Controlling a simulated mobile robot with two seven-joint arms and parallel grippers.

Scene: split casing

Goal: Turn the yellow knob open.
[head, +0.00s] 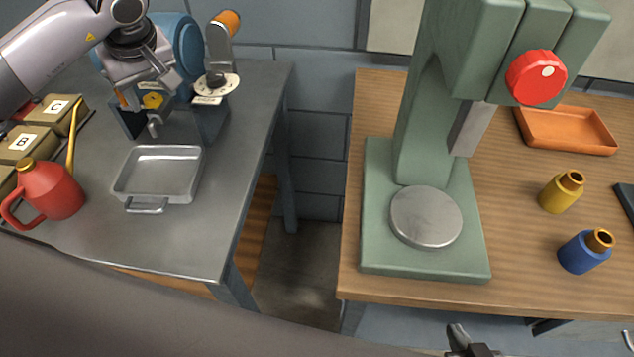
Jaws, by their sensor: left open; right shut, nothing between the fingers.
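The yellow knob (152,101) is a small hexagonal piece on the front of the blue casing (187,45), above a short grey spout. The casing stands at the back of the grey table. My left gripper (146,88) is open, close above and around the knob's upper side. I cannot tell whether a finger touches the knob. The gripper and wrist hide part of the casing. My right gripper (466,341) is shut and empty at the bottom edge, far from the knob.
A metal tray (128,186) sits below the spout. A lever with an orange grip (229,21) rises right of the casing. A red can (58,189) and lettered boxes (26,142) stand left. A green press (378,238) stands on the wooden table; a gap separates the tables.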

